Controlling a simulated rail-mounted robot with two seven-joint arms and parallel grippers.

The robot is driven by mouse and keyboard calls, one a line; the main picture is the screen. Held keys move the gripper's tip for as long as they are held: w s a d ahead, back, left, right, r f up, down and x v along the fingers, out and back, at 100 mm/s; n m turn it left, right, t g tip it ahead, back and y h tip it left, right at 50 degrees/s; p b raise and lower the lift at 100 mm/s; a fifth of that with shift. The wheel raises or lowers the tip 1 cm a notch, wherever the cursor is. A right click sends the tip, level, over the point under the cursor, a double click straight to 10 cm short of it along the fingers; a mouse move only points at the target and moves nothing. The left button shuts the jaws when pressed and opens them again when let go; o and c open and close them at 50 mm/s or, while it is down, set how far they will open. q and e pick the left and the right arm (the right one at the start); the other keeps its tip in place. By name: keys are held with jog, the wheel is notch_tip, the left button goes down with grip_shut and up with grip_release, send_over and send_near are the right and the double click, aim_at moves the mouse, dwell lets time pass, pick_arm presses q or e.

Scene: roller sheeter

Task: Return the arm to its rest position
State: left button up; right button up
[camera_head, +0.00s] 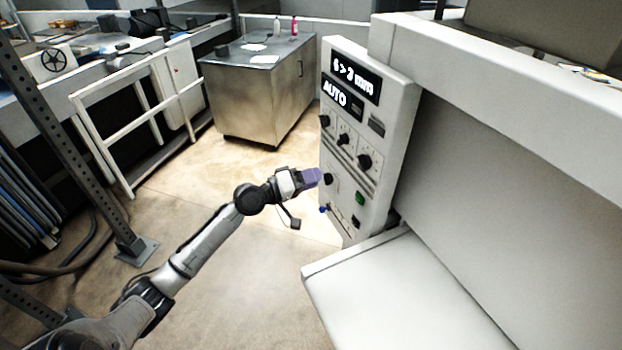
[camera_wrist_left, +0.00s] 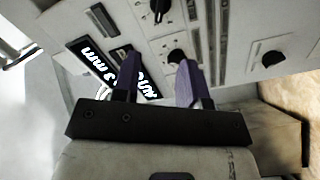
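My left arm reaches in from the lower left in the head view, and its left gripper (camera_head: 313,176) with purple fingers is just left of the control panel (camera_head: 368,112) of the white machine. A black knob (camera_head: 328,179) on the panel is close by the fingertips. In the left wrist view, the two purple fingers of the left gripper (camera_wrist_left: 159,60) stand apart. A black knob (camera_wrist_left: 176,56) shows beyond them, near the right fingertip; I cannot tell whether they touch. My right gripper is not in view.
The panel has a lit display (camera_head: 356,78), several knobs and a green button (camera_head: 359,198). A white table (camera_head: 420,295) juts out below it. A metal cabinet (camera_head: 240,105) and a white railing (camera_head: 128,150) stand behind. The floor (camera_head: 250,270) beside the arm is clear.

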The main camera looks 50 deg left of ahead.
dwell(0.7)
pick_arm(q)
jog(key=s+d+f+m+g+y, duration=0.1)
jog(key=s+d+f+m+g, duration=0.35)
jog(key=s+d+f, duration=0.5)
jog(key=s+d+f+m+g+y, duration=0.25)
jog(key=s+d+f+g, duration=0.35)
jog(key=s, duration=0.7)
jog(key=s+d+f+m+g+y, duration=0.1)
jog(key=s+d+f+m+g, duration=0.3)
jog(key=s+d+f, duration=0.45)
jog(key=w+p+v, duration=0.3)
jog(key=p+v, duration=1.3)
jog(key=v, duration=0.1)
jog(key=shift+r+t, duration=0.35)
